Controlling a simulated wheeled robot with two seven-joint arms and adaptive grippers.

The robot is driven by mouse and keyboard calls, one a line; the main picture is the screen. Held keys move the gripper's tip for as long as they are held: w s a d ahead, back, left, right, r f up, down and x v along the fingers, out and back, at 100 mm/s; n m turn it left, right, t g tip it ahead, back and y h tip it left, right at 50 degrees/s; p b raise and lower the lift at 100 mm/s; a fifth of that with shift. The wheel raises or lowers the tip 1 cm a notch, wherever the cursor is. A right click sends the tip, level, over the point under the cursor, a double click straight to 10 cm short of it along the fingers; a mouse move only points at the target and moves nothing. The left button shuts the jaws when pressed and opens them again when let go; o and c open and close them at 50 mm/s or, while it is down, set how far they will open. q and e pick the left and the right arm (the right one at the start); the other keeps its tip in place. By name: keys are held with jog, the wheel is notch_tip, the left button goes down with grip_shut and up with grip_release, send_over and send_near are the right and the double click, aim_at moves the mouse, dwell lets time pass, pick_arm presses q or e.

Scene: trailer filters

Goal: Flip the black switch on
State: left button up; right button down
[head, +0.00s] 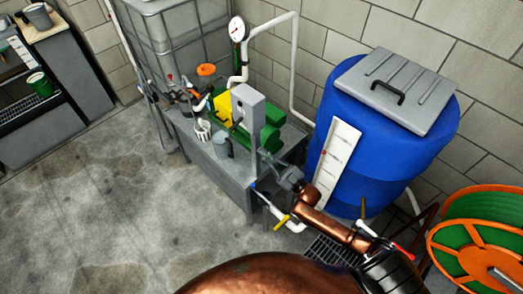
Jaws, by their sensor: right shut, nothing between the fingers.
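A grey upright box on a post (247,103) stands at the front of the pump bench, beside the green pump (270,132). My right gripper (268,164) is shut and empty, low beside the post, at the bench's front right corner. Its copper arm reaches in from the bottom right. I cannot tell whether the fingertips touch the post. My left gripper is not in view.
A blue barrel (375,140) with a grey lid (398,88) stands right of the bench (225,172). White pipes (297,65) run behind it. A caged tank (180,50) stands at the back. An orange reel (480,235) is at right. The concrete floor at left is clear.

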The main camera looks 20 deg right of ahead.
aim_at(236, 124)
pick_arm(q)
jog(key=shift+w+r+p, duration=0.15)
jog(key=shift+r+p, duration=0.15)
pick_arm(e)
jog(key=x, duration=1.1)
